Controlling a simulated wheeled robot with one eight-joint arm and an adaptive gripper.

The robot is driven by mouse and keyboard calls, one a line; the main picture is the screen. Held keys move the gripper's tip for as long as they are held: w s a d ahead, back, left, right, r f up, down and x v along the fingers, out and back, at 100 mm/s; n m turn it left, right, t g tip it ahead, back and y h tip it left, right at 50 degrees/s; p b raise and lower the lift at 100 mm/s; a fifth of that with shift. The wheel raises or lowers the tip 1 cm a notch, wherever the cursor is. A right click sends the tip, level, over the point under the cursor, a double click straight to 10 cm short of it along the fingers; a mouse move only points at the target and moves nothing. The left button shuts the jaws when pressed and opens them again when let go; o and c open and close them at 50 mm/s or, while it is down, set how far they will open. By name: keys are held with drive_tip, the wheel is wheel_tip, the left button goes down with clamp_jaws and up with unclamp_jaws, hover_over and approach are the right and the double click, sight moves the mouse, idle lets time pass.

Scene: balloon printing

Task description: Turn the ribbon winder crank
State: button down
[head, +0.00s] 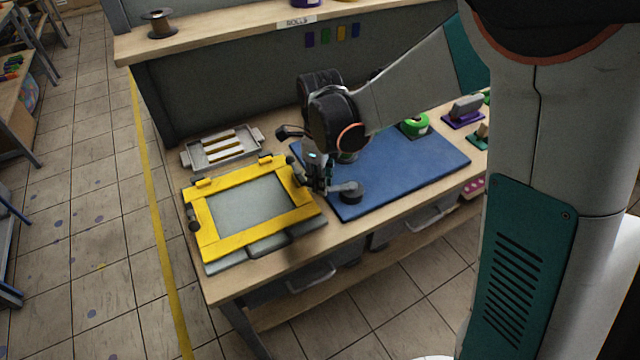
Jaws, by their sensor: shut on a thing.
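My gripper (318,188) points down at the left edge of the blue mat (415,160), beside the yellow frame. It is shut on a small part that its fingers mostly hide, which looks like the handle of the ribbon winder crank. A short grey crank arm (337,189) runs right from the fingertips to a dark round hub (352,193) low over the mat's front left corner. A greyish cylinder (347,157) shows partly behind my gripper; I cannot tell if it belongs to the winder.
A yellow hinged frame (219,243) on a grey base lies close left of my gripper. A grey tray (190,159) with pale bars is behind it. A green round item (414,126) and a purple-based block (463,112) stand at the right. The mat's middle is clear.

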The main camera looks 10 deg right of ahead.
drive_tip(key=shift+w, duration=0.4)
drive_tip(key=shift+w, duration=0.1)
drive_tip(key=c, duration=1.5)
unclamp_jaws()
drive_tip(key=shift+o, duration=0.2)
wheel_tip(320, 180, up, 12)
